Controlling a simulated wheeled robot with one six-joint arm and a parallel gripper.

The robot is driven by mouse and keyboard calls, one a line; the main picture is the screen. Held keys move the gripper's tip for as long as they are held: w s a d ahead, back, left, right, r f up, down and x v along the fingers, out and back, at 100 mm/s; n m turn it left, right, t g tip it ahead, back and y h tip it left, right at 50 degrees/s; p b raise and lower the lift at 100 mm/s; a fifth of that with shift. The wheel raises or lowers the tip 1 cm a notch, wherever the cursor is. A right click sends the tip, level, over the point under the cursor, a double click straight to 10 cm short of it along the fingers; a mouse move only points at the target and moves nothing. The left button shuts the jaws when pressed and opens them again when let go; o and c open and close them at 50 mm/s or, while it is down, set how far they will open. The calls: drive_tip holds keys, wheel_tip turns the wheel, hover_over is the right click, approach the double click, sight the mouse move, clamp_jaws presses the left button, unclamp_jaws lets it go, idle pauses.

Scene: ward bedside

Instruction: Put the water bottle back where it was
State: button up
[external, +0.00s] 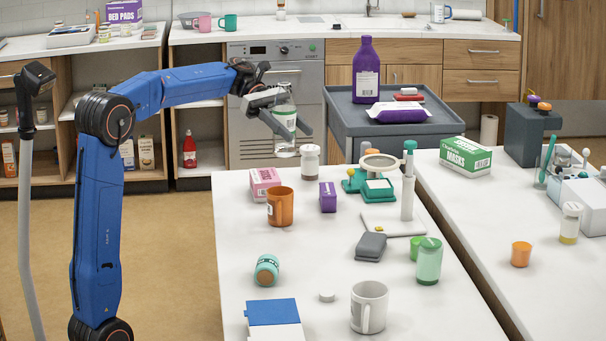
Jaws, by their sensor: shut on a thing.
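My gripper (287,112) is at the end of the blue arm, which reaches in from the left. It is shut on a clear water bottle (285,148) with a pale and green label. The bottle is roughly upright, partly covered by the fingers. It appears in the air near the back left edge of the white table (340,245), in front of the grey appliance. Its exact height and distance from the edge are hard to tell.
Below the bottle, a pink box (265,182), an orange mug (280,208), a white-capped jar (310,163) and a purple box (327,198) stand on the table. A dark cart (350,118) with a purple bottle (367,70) stands behind.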

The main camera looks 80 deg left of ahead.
drive_tip(key=s+d+m+g+h, duration=0.1)
drive_tip(key=d+m+g, duration=0.2)
drive_tip(key=d, duration=2.6)
drive_tip(key=shift+t, duration=0.3)
drive_tip(key=shift+a+f, duration=0.15)
drive_tip(key=shift+f, duration=7.4)
drive_tip(key=shift+f+n, duration=0.15)
drive_tip(key=shift+n, duration=0.15)
drive_tip(key=o, duration=1.3)
drive_tip(key=shift+c, duration=0.2)
drive_tip(key=shift+a+r, duration=0.1)
drive_tip(key=shift+r, duration=0.1)
drive_tip(key=v, duration=1.1)
drive_tip(key=shift+s+a, duration=0.15)
drive_tip(key=shift+a, duration=0.25)
